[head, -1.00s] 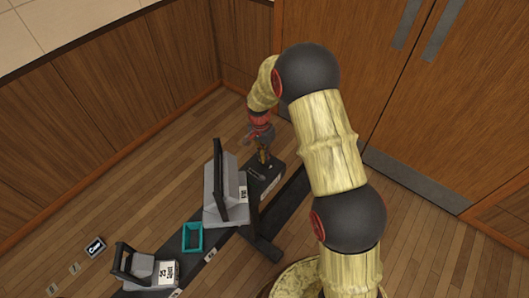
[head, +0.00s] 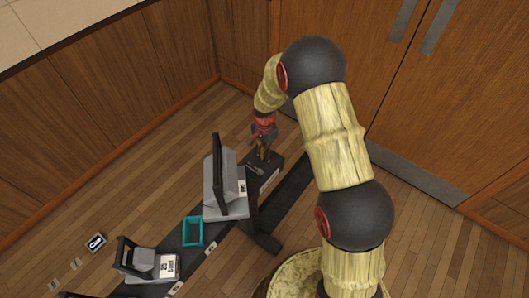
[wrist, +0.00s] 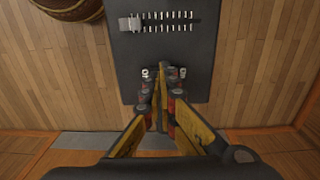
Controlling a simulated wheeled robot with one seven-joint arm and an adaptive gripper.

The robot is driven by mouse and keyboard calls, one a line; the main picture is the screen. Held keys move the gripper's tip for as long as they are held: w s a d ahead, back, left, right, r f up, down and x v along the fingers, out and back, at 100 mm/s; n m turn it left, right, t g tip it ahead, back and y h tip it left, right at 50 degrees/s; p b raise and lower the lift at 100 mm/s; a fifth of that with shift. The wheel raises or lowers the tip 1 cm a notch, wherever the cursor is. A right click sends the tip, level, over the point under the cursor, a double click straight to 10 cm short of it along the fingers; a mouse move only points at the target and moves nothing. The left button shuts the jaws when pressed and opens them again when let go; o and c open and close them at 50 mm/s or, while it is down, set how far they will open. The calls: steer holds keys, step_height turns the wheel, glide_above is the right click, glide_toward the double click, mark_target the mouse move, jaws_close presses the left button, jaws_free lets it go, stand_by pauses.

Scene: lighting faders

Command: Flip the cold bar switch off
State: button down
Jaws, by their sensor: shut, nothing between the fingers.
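My gripper (head: 264,152) is over the far end of the long dark board (head: 171,258) in the head view. In the wrist view my gripper (wrist: 160,72) is shut and empty, its tips over the near part of the black panel (wrist: 190,50). White lettering (wrist: 147,73) shows on both sides of the tips, partly covered and unreadable. A grey slider (wrist: 130,24) with a row of white tick marks lies on the panel beyond the tips. I cannot make out the cold bar switch; the fingers hide the panel below them. Whether the tips touch the panel is unclear.
A tall grey block with a black lever (head: 217,175) stands on the board close left of my gripper. A teal open box (head: 192,232) and a smaller grey lever unit (head: 133,262) are farther left. A Cue card (head: 95,242) lies on the floor. Wooden doors stand right.

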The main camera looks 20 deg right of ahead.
steer(key=shift+s+d+f, duration=0.1)
steer(key=shift+s+f, duration=0.5)
steer(key=shift+f, duration=0.05)
steer(key=shift+w, duration=0.15)
steer(key=shift+w+a+r, duration=0.1)
steer(key=shift+w+a, duration=0.3)
steer(key=shift+w, duration=0.1)
steer(key=shift+r, duration=0.1)
steer(key=shift+w+r+p, duration=0.15)
steer(key=shift+r+p, duration=0.25)
steer(key=shift+r, duration=0.15)
step_height(320, 180, up, 14)
steer(key=s+d+p, duration=0.1)
steer(key=p, duration=0.3)
steer(key=shift+s+d+f, duration=0.15)
steer(key=shift+f, duration=0.05)
